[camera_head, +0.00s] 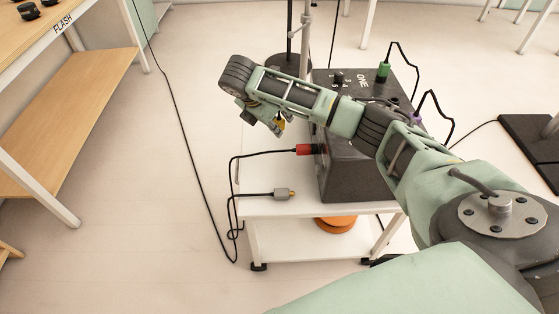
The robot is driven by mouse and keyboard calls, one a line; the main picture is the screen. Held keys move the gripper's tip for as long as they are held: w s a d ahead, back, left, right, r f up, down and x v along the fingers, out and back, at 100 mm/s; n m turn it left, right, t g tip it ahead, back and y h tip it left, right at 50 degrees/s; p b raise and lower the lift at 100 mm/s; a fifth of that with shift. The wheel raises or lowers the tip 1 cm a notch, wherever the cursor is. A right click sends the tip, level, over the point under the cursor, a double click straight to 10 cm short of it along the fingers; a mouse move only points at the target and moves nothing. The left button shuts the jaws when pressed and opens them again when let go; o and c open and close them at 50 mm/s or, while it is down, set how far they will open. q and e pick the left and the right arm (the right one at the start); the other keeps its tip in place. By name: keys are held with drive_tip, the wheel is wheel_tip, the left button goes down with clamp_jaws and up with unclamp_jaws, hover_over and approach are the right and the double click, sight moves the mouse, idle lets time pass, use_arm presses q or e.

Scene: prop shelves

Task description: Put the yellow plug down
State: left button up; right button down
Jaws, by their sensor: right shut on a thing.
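My right arm reaches in from the lower right across the dark box. My right gripper (272,125) points down above the left part of the white cart top. It is shut on the yellow plug (281,125), of which only a small yellow part shows beside the fingers. The rest of the plug is hidden by the gripper. The plug appears to be above the cart top, but I cannot tell whether it touches it. My left gripper is not in view.
The dark box (352,180) stands on the white cart (262,207). A red plug (304,150) is at its side; green (383,71) and purple (415,119) plugs are on top. A grey connector (282,194) lies on the cart's front. Wooden shelves (75,110) stand left.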

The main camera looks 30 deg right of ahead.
wheel_tip(320, 180, down, 6)
drive_tip(key=shift+r+b, duration=0.2)
drive_tip(key=shift+b, duration=0.3)
wheel_tip(320, 180, down, 4)
drive_tip(key=shift+b, duration=0.55)
drive_tip(key=shift+f, duration=0.2)
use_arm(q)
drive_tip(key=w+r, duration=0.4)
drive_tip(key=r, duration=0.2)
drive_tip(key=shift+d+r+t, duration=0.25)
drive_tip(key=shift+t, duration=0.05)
use_arm(e)
drive_tip(key=c, duration=1.6)
unclamp_jaws()
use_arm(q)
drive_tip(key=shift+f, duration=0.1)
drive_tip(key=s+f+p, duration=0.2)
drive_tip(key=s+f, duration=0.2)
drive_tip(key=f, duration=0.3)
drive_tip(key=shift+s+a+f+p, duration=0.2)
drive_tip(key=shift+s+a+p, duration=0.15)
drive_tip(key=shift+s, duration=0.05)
use_arm(e)
drive_tip(key=v, duration=1.2)
